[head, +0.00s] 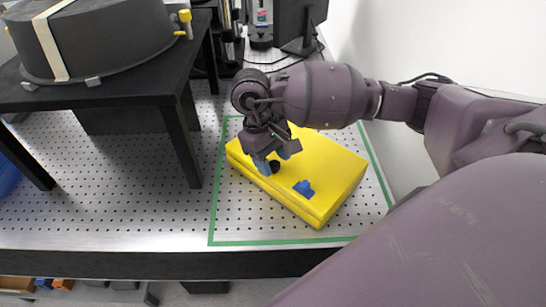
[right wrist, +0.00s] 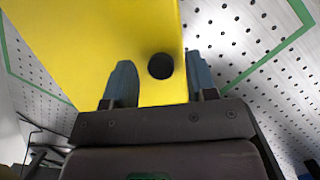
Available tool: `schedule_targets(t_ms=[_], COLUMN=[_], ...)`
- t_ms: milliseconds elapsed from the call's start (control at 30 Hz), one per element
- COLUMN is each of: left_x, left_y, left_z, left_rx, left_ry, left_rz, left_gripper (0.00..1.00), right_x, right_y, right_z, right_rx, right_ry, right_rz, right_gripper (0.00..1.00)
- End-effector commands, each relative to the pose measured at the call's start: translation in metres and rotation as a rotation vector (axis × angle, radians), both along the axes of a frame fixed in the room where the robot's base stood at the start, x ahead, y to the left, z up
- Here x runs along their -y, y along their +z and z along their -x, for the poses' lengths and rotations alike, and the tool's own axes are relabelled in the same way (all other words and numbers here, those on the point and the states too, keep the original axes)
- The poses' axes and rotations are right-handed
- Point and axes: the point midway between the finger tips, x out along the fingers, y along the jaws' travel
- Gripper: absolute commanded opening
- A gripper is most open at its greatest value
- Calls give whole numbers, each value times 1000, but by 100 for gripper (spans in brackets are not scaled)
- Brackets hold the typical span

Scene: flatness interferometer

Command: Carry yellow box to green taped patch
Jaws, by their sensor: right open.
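The yellow box (head: 325,168) lies flat on the perforated table, inside the green taped outline (head: 213,222), turned at an angle to it. It also fills much of the right wrist view (right wrist: 95,40). My right gripper (head: 276,160) is over the left part of the box, pointing down, with its blue fingers apart. A round black spot (right wrist: 160,66) on the box shows between the fingers in the right wrist view. I cannot tell whether the fingers touch the box. A small blue piece (head: 304,188) is on the box top. My left gripper is not in view.
A black stand (head: 110,92) with a large dark round housing (head: 100,38) is at the left. Dark equipment and a monitor (head: 300,22) stand at the back. A white wall (head: 440,40) is at the right. Bare table (head: 110,200) shows at the front left.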

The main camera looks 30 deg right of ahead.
Motion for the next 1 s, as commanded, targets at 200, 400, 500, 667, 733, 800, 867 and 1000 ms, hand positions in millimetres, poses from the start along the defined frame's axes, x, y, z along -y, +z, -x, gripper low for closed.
schedule_targets(t_ms=[200, 400, 500, 667, 733, 800, 867, 1000], left_x=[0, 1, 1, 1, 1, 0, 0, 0], left_y=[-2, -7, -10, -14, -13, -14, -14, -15], left_z=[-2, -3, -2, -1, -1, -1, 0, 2], left_rx=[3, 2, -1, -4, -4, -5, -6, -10], left_ry=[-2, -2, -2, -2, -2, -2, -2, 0], left_rz=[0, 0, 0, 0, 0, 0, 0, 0], left_gripper=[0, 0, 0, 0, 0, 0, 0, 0], right_x=[-2, -7, -10, -13, -14, -15, -15, -16], right_y=[14, 49, 68, 95, 102, 108, 111, 116], right_z=[-5, -14, -19, -25, -27, -29, -29, -30], right_rx=[3, 6, 5, 4, 2, 3, 2, 2], right_ry=[0, 1, 2, 1, 0, 0, -1, -1], right_rz=[1, 1, 0, 0, 2, 1, 1, 0], right_gripper=[52, 52, 52, 52, 52, 52, 52, 52])
